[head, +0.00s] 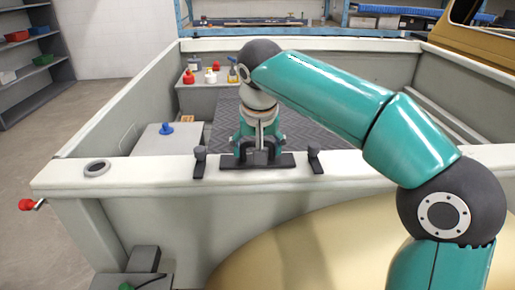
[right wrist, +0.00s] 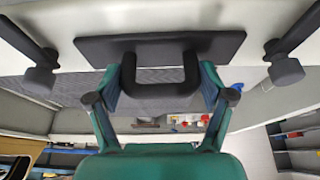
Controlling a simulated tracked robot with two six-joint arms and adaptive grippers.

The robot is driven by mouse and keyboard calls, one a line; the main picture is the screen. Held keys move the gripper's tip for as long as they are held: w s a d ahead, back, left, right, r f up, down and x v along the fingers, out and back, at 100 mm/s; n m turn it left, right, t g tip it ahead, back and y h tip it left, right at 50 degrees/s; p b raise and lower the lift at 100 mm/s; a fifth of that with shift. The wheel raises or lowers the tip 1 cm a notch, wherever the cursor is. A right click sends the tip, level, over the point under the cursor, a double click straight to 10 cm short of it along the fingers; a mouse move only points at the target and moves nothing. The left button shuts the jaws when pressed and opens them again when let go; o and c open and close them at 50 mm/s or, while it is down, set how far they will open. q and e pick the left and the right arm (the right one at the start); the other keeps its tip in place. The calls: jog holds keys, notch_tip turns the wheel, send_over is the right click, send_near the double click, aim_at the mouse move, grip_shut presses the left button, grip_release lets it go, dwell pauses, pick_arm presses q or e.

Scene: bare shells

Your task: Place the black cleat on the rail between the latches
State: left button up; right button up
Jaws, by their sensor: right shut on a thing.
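The black cleat (head: 287,160) is at the rail (head: 120,172) between the left latch (head: 199,163) and the right latch (head: 315,159), with its flat base plate lengthwise along the rail. My right gripper (head: 258,147) comes from above and is shut on the cleat's raised handle. In the right wrist view, the gripper (right wrist: 161,84) has teal fingers on both sides of the handle, and the cleat's plate (right wrist: 212,43) lies against the white rail, with a dark latch at each side. I cannot tell whether the plate touches the rail. My left gripper is not in view.
The rail right of the right latch is clear.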

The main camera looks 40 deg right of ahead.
jog(key=o, duration=1.3)
jog(key=shift+c, duration=0.2)
jog(key=shift+r, duration=0.1)
jog(key=p+v, duration=0.2)
jog(key=v, duration=1)
jog(key=shift+a, duration=0.1)
